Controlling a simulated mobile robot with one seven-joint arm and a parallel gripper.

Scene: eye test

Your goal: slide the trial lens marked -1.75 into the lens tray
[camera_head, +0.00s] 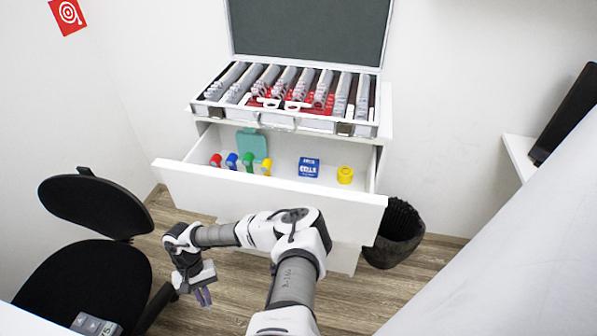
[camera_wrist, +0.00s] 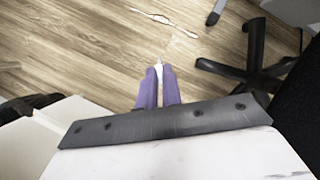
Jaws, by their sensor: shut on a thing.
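My gripper (camera_head: 204,298) hangs low over the floor, in front of the open drawer and right of the black chair. In the wrist view its purple fingers (camera_wrist: 158,72) are shut on a small pale thing (camera_wrist: 158,64) that shows only as a thin sliver at the tips. I cannot read any mark on it or tell whether it is the -1.75 lens. The open lens case (camera_head: 320,126), the likely lens tray, sits on the white cabinet. It holds several rows of lenses and some red parts with white handles. My gripper is well apart from and below it.
The open drawer (camera_head: 250,188) holds small coloured items, a blue box (camera_head: 308,167) and a yellow piece (camera_head: 345,175). The black chair (camera_head: 85,285) has a grey marked block (camera_head: 97,325) at its front. A black bin (camera_head: 397,235) stands right. Some wooden floor is clear.

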